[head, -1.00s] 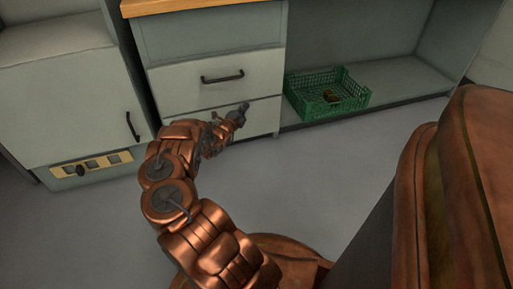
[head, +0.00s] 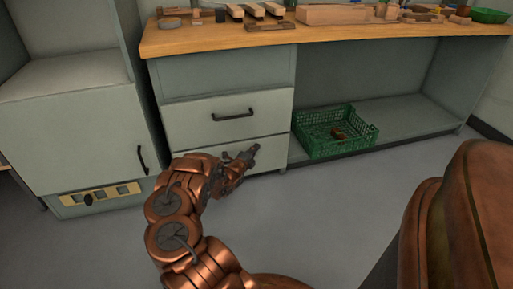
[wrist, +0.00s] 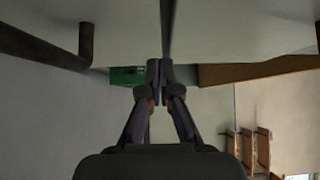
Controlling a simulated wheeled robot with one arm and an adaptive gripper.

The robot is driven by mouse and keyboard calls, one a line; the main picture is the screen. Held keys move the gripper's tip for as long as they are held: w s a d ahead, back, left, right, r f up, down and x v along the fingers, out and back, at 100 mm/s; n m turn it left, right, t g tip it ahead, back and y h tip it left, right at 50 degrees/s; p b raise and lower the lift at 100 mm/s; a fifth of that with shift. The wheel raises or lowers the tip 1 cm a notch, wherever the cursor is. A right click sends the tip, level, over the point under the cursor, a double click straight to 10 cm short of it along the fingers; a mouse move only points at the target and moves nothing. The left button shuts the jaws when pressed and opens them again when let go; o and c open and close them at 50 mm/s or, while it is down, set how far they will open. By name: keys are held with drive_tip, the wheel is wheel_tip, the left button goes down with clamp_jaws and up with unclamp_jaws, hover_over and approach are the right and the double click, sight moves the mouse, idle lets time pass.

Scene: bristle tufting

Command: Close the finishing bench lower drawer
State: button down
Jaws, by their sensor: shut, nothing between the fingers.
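The finishing bench's lower drawer (head: 268,152) is under the upper drawer in the head view. Its front looks about flush with the upper drawer's front; a small gap cannot be ruled out. My gripper (head: 253,150) is shut and empty in front of the lower drawer, near its upper right part. My arm hides the drawer's left part and its handle in the head view. In the wrist view my gripper (wrist: 160,74) has its fingertips together close to the seam between two pale drawer fronts; contact cannot be told. A dark handle (wrist: 40,45) shows at the left there.
The upper drawer (head: 190,118) has a dark bar handle (head: 232,115). A green crate (head: 335,145) stands on the low shelf to the right; it also shows in the wrist view (wrist: 127,75). A pale cabinet (head: 80,140) stands at left. The floor in front is clear.

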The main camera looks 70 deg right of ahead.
drive_tip(key=w+a+p, duration=0.1)
drive_tip(key=a+p, duration=0.1)
drive_tip(key=a, duration=0.8)
drive_tip(key=shift+a+f, duration=0.2)
drive_tip(key=shift+a, duration=0.15)
